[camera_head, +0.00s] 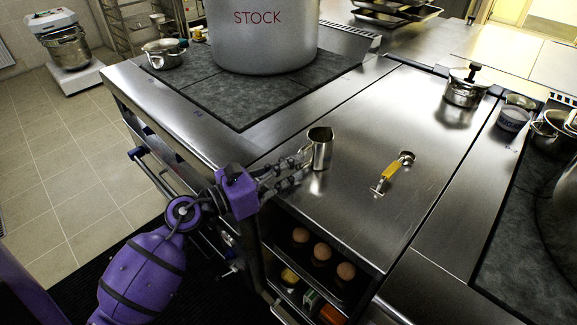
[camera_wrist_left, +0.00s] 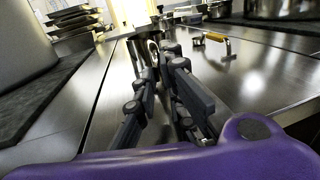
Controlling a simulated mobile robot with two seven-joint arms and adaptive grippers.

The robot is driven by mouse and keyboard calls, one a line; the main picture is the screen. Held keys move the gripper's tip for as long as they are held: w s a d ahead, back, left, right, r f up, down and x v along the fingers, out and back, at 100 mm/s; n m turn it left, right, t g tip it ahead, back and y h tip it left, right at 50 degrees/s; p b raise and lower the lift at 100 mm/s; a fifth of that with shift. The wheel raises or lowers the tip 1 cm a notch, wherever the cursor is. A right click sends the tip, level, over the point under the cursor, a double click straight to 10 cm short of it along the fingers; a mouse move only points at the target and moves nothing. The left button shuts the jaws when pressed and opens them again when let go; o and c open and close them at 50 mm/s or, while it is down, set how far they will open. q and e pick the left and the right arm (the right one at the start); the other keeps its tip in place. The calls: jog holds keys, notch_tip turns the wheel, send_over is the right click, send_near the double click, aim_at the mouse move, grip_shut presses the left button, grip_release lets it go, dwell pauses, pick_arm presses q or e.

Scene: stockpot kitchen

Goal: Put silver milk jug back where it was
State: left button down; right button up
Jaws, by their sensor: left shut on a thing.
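The silver milk jug (camera_head: 321,148) is upright at the steel counter, near its left edge in the head view. I cannot tell whether its base touches the steel. My left gripper (camera_head: 305,162) reaches in from the left and is shut on the jug at its handle side. In the left wrist view the jug (camera_wrist_left: 140,52) is beyond the fingertips of the gripper (camera_wrist_left: 162,62), which partly hide it. My right gripper is not in view.
A large stockpot (camera_head: 262,40) stands on the dark hob behind. A lidded pot (camera_head: 467,87) is at the back right. Eggs (camera_head: 322,252) sit in an open shelf below the front edge. The counter between is clear.

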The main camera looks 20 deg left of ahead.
pick_arm(q)
jog(key=c, duration=1.9)
grip_release()
jog(key=shift+o, duration=0.4)
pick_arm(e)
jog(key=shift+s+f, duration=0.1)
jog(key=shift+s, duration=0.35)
pick_arm(q)
jog(key=shift+s+r, duration=0.1)
jog(key=shift+r, duration=0.1)
jog(key=b+v, duration=0.2)
jog(key=v, duration=1)
jog(key=shift+f+b, duration=0.2)
jog(key=shift+b, duration=0.15)
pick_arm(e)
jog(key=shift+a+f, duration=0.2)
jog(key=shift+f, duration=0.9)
